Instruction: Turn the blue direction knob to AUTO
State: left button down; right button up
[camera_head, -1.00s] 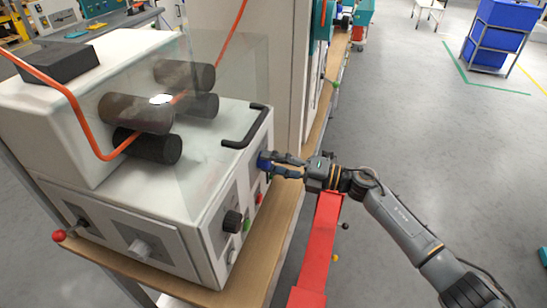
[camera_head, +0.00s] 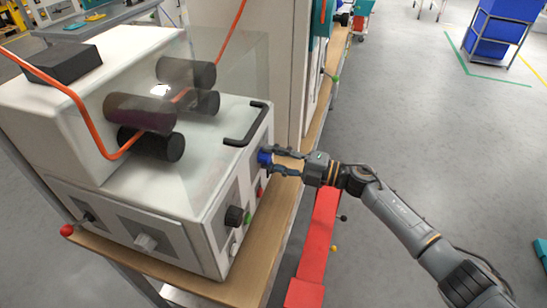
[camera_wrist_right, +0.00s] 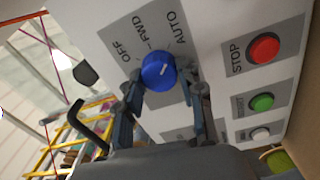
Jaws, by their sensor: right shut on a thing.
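The blue direction knob (camera_head: 264,156) is on the side panel of the white machine. It shows large in the right wrist view (camera_wrist_right: 157,72), beside the labels OFF, FWD and AUTO. Its white mark slants up and right, toward the AUTO side; I cannot tell whether it lines up exactly. My right gripper (camera_head: 273,162) is shut on the knob, one finger on each side. In the right wrist view its fingers (camera_wrist_right: 160,88) reach up to the knob and cover its lower sides. My left gripper is not in view.
A red STOP button (camera_wrist_right: 263,48), a green button (camera_wrist_right: 262,102) and a white button (camera_wrist_right: 260,133) are near the knob. A black handle (camera_head: 248,128) sticks out above the panel. A black knob (camera_head: 234,216) is nearer. The floor at right is mostly clear.

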jog(key=o, duration=1.2)
jog(key=v, duration=1.2)
jog(key=shift+f, duration=0.1)
